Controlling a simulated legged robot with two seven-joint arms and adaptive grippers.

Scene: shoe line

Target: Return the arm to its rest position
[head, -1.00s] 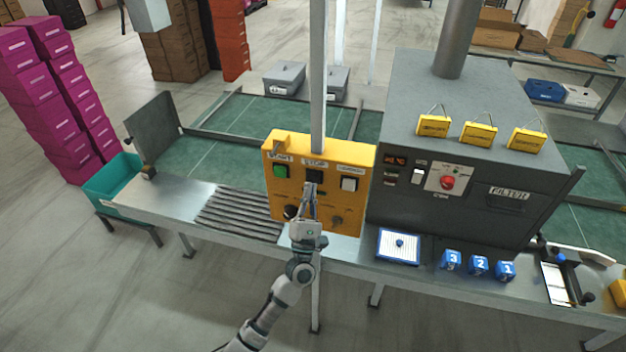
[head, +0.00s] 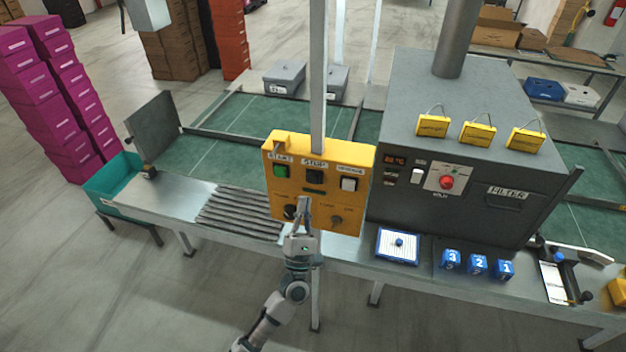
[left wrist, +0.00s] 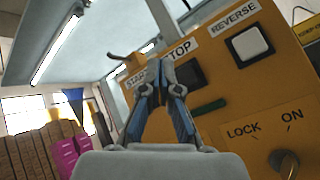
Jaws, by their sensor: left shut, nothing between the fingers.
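My left gripper (head: 303,205) is shut and empty in front of the lower part of the yellow control box (head: 353,205). In the left wrist view the gripper (left wrist: 163,75) points up at the box (left wrist: 250,95), with its fingertips together. The box carries a green start button (head: 281,171), a black stop button (head: 315,176) and a white reverse button (head: 348,184). In the left wrist view the fingers partly cover the START and STOP labels. Below the buttons are a dark knob (head: 290,212) and a key switch (head: 337,220). My right gripper is not in view.
A metal bench with rollers (head: 238,214) runs below the box. A grey filter machine (head: 440,120) stands to the right. A teal bin (head: 112,178) is at left. Open floor lies in front.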

